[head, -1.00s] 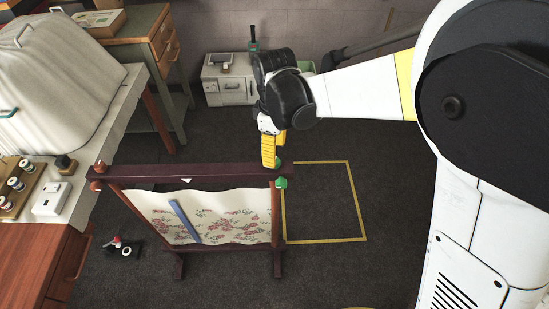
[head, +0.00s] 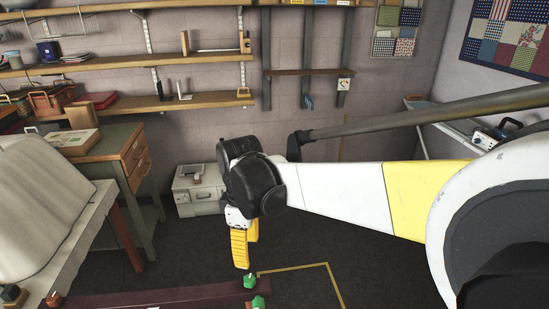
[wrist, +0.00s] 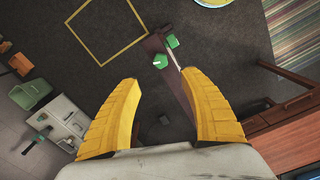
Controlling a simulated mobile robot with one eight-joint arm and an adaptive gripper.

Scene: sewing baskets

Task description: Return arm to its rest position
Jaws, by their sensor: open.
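My gripper (head: 243,262) hangs from my white and yellow arm in the middle of the head view, yellow fingers pointing down. In the wrist view the two yellow fingers (wrist: 160,90) are spread apart with nothing between them. Below and beyond them is the dark red top bar (wrist: 158,52) of the wooden frame, with green pieces (wrist: 172,41) at its end. In the head view the bar (head: 165,297) shows at the bottom edge, with a green piece (head: 258,302) at its right end, below the fingertips. The rest of the frame is out of the head view.
A cloth-covered table (head: 75,240) stands at left, with a green desk (head: 110,150) behind it. A white cabinet (head: 198,190) stands by the back wall. Shelves (head: 180,100) line that wall. A yellow floor outline (head: 292,268) marks bare carpet right of the bar.

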